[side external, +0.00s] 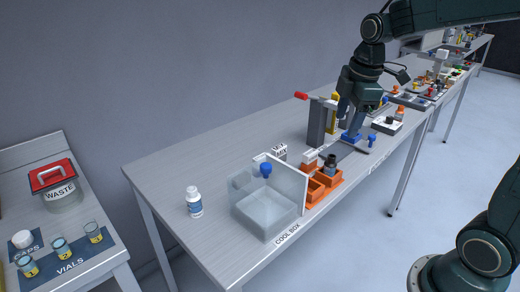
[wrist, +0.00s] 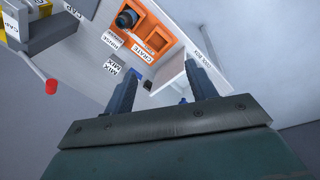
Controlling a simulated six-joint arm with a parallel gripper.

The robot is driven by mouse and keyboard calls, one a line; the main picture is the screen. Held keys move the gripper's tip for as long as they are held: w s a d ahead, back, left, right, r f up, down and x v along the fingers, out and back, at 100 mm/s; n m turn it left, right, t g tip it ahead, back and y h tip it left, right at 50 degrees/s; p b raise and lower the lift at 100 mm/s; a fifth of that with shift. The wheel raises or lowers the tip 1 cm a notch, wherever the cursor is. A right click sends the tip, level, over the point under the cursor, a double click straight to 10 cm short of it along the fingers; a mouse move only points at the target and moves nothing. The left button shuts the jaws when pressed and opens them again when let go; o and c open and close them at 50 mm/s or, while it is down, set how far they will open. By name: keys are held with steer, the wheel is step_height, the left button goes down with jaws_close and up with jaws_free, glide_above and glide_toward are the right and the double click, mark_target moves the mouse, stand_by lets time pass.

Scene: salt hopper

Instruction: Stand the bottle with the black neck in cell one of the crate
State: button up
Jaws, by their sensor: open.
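The bottle with the black neck (side external: 331,162) stands upright in a far cell of the orange crate (side external: 312,196). In the wrist view the crate (wrist: 176,35) is seen from above, with the dark top of the bottle (wrist: 127,18) inside one cell and an empty cell beside it. I cannot read any cell number. My gripper (side external: 348,124) is up and behind the crate, apart from the bottle. In the wrist view my gripper (wrist: 160,86) has its two fingers spread with nothing held between them.
A clear cool box (side external: 268,212) stands left of the crate, and a white bottle (side external: 194,203) left of that. A grey stand with a red handle (side external: 301,95) rises near my gripper. The bench's left end is mostly free. A side table holds a waste bin (side external: 60,200) and vials.

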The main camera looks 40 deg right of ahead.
steer(key=s+a+m+t, duration=0.1)
steer(key=s+a+m, duration=0.3)
steer(key=s, duration=0.4)
steer(key=s+a+m+t, duration=0.2)
steer(key=s+a+m, duration=0.2)
steer(key=s+m, duration=0.3)
steer(key=shift+s+a+r+y, duration=0.3)
steer(key=shift+s+a+r, duration=0.1)
steer(key=shift+s+r, duration=0.1)
